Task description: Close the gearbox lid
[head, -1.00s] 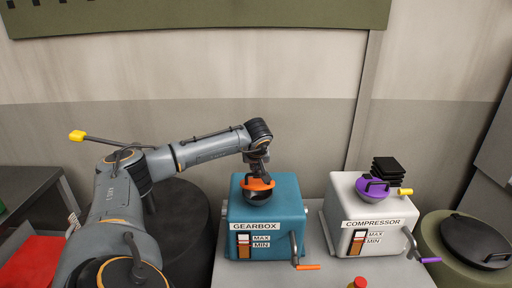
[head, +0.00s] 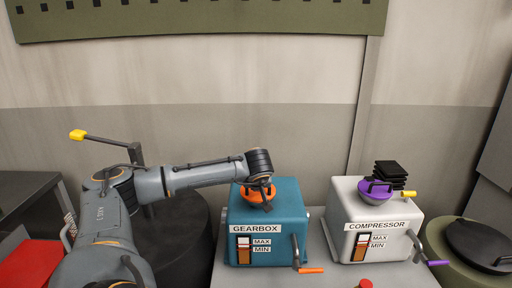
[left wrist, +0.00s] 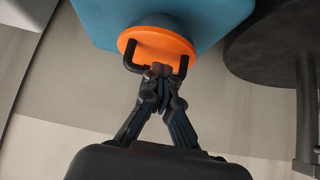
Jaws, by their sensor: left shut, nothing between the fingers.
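The gearbox (head: 285,215) is a blue box with a labelled front, standing on the grey table. Its orange round lid (head: 246,192) has a black bracket handle and sits at the top of the box, partly covered by my left arm. In the left wrist view the orange lid (left wrist: 150,43) is over a grey round neck; I cannot tell whether it is fully seated. My left gripper (left wrist: 159,69) is shut and empty, its fingertips right at the lid's handle between the two legs. I cannot tell whether they touch. My right gripper is not in view.
A white compressor (head: 345,222) with a purple top stands right of the gearbox. The gearbox has a crank with an orange grip (head: 311,270) at its front. A dark drum (head: 176,235) is on the left, an olive barrel (head: 440,236) on the right.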

